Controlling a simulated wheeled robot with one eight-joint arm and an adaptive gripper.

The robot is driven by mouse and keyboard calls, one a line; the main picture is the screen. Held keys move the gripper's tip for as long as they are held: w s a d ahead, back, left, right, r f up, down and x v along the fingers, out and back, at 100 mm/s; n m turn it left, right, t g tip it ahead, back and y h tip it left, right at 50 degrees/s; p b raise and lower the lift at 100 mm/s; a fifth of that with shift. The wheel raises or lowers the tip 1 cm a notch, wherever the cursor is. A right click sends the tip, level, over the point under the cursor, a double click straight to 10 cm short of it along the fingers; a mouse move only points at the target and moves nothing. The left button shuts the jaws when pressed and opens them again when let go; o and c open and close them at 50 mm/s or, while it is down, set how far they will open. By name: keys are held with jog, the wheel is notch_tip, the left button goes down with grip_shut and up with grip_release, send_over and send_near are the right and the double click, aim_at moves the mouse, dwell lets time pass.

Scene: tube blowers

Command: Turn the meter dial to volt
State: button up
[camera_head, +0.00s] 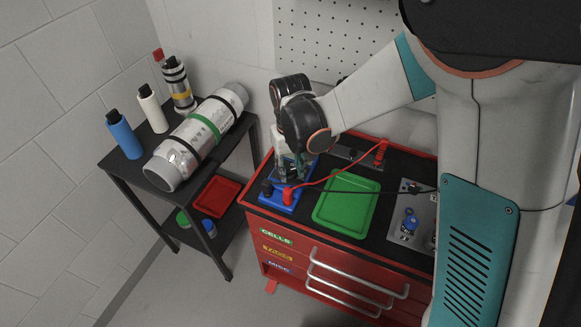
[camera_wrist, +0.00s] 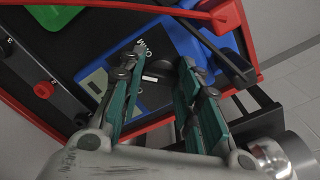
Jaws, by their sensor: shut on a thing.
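The blue meter (camera_head: 280,192) lies on the black top of the red cart, left of the green tray. In the wrist view the meter (camera_wrist: 196,42) has a dark face with the letters "OHM", a pale display (camera_wrist: 96,80) and a black dial (camera_wrist: 158,70). My gripper (camera_head: 287,168) points down over the meter. In the wrist view my gripper (camera_wrist: 160,68) has its two teal fingers on either side of the dial, shut on it. The fingers hide part of the face, so the dial's pointed setting and the volt label cannot be made out.
A red lead (camera_head: 340,172) arcs from the meter's front plug to the cart's back, beside my gripper. A green tray (camera_head: 346,206) is to the right. A shelf (camera_head: 125,168) with bottles and a large tube (camera_head: 196,137) stands left.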

aim_at(290, 171)
dwell(0.3)
jog(key=o, duration=1.1)
notch_tip(290, 171, up, 12)
